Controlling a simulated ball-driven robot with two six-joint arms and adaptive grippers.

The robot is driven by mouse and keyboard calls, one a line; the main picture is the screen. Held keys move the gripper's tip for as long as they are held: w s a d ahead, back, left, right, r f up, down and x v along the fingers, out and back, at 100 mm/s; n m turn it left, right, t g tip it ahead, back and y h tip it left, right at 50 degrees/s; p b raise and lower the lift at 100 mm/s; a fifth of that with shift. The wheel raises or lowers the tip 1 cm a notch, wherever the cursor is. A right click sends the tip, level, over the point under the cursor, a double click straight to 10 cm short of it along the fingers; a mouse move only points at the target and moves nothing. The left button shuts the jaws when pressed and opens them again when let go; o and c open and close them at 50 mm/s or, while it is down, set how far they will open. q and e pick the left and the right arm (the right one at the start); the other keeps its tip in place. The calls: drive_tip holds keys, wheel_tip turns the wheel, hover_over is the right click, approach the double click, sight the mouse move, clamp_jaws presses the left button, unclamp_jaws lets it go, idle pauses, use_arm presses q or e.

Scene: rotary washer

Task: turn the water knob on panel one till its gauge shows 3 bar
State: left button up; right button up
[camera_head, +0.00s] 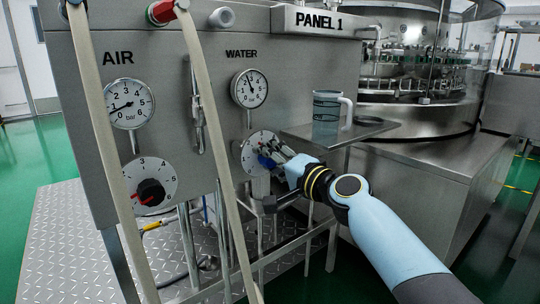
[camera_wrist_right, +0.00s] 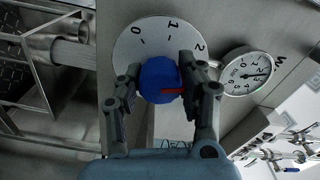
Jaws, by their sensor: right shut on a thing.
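The blue water knob (camera_head: 265,161) sits on a white dial below the WATER gauge (camera_head: 249,88) on panel one (camera_head: 318,21). My right gripper (camera_head: 275,152) is shut on the knob. In the right wrist view its fingers (camera_wrist_right: 160,68) straddle the blue knob (camera_wrist_right: 157,84). The knob's red mark points right in that view, past the 2 on the dial (camera_wrist_right: 150,37). The water gauge also shows in the right wrist view (camera_wrist_right: 248,73), turned on its side. Its needle points upward in the head view, but the exact reading is too small to tell. My left gripper is out of view.
The AIR gauge (camera_head: 130,104) and a black-red air knob (camera_head: 150,192) are at left. Two pale hoses (camera_head: 207,100) hang before the panel. Rails run below.

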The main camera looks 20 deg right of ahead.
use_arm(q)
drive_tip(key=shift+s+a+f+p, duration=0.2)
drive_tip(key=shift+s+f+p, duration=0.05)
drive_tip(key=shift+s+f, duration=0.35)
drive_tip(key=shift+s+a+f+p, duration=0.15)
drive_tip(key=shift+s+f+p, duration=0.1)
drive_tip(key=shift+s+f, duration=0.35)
use_arm(e)
drive_tip(key=shift+m, duration=1.7)
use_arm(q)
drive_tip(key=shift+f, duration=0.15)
use_arm(e)
drive_tip(key=o, duration=1.2)
drive_tip(key=shift+c, duration=0.2)
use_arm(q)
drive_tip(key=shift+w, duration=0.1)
use_arm(e)
drive_tip(key=shift+s, duration=0.15)
drive_tip(key=v, duration=1.2)
